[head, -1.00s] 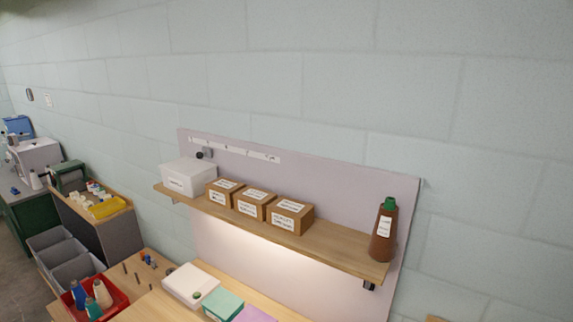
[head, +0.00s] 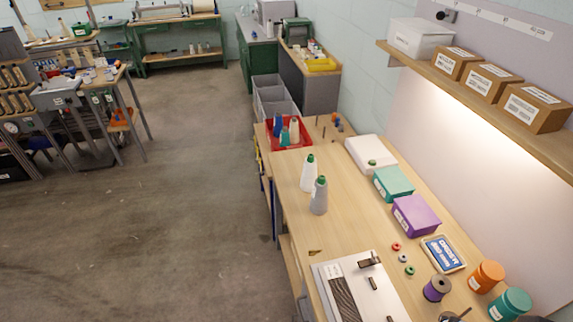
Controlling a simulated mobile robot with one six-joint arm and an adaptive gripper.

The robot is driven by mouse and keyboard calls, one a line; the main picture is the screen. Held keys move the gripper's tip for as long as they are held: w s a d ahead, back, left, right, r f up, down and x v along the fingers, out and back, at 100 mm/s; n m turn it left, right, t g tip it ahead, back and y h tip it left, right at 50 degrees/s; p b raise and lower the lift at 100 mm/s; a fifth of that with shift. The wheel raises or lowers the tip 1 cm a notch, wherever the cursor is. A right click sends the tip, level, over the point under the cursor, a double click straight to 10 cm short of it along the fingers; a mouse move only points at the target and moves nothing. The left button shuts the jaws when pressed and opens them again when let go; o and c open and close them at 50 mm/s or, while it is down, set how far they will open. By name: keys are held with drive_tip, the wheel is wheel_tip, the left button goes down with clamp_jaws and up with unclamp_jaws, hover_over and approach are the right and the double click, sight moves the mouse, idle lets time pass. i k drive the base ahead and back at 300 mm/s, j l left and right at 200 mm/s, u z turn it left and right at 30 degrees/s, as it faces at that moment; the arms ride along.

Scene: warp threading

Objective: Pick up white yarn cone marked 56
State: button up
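A white yarn cone (head: 308,175) with a green top stands upright on the wooden workbench (head: 335,225), left of its middle. A light grey cone (head: 319,197), also with a green top, stands just in front of it and slightly right. A red tray (head: 272,140) at the far end of the bench holds several cones, among them a blue one (head: 278,126) and a cream one (head: 294,132). I cannot read a number on any cone. My gripper is not in view.
Teal (head: 393,182) and purple (head: 416,215) boxes and a white box (head: 370,153) line the bench's wall side. A metal plate (head: 355,290), spools and jars crowd the near end. A shelf (head: 480,110) with boxes overhangs at right. Open floor (head: 180,200) lies left.

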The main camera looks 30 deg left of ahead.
sight(309, 171)
drive_tip(key=u, duration=1.3)
drive_tip(key=i+j+u, duration=0.1)
drive_tip(key=j+u, duration=0.15)
drive_tip(key=j, duration=0.15)
drive_tip(key=i+j+u, duration=0.1)
drive_tip(key=j+u, duration=0.15)
drive_tip(key=i+j+u, duration=0.25)
drive_tip(key=j, duration=0.2)
drive_tip(key=i+j+z, duration=0.15)
drive_tip(key=i+z, duration=0.2)
drive_tip(key=i+j+z, duration=0.35)
drive_tip(key=i, duration=0.2)
drive_tip(key=i+j+z, duration=0.35)
drive_tip(key=i+l+z, duration=0.2)
drive_tip(key=i+z, duration=0.75)
drive_tip(key=i+j+z, duration=0.1)
drive_tip(key=i+z, duration=0.2)
drive_tip(key=z, duration=0.2)
